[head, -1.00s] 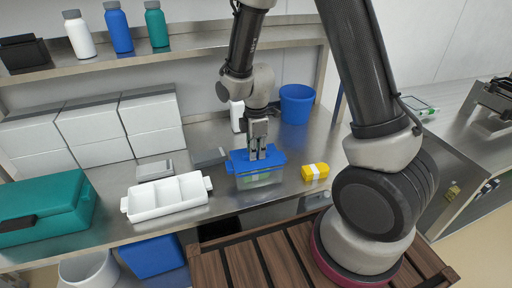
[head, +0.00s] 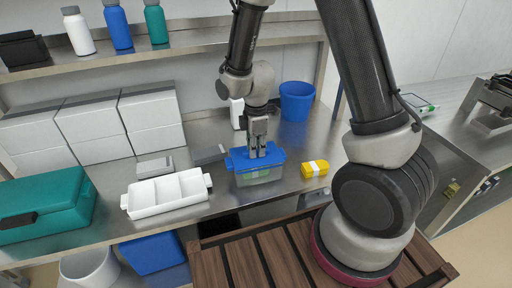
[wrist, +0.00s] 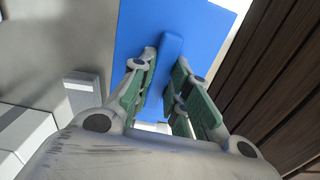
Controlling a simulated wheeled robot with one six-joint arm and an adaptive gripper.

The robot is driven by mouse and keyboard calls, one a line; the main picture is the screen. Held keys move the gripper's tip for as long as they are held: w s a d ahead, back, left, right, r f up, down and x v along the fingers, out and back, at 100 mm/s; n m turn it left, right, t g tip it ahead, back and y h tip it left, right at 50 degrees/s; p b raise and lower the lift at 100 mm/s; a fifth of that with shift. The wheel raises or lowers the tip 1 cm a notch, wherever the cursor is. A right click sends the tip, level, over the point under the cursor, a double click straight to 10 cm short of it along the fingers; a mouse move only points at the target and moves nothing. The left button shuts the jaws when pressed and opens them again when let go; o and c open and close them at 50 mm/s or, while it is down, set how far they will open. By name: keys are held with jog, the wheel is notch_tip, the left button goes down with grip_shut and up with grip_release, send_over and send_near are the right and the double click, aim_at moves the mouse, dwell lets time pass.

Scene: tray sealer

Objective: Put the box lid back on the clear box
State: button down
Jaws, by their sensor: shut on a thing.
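The blue box lid (head: 238,163) is a flat blue plate with a raised handle bar, and it also shows in the wrist view (wrist: 205,35). The clear box (head: 260,178) stands on the steel counter directly under the lid, with greenish contents showing through its wall. My gripper (head: 258,154) points down from above and is shut on the lid's handle; in the wrist view its green-padded fingers (wrist: 167,92) lie on both sides of the bar. The lid appears level at the box's top. I cannot tell whether it is fully seated. The rear of the box is hidden.
Grey-topped small boxes (head: 154,167) and a blue bucket (head: 296,103) stand behind. The counter's front edge is near the clear box.

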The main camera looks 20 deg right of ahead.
jog(key=c, duration=1.3)
grip_release()
jog(key=c, duration=0.3)
jog(key=shift+r, duration=3.5)
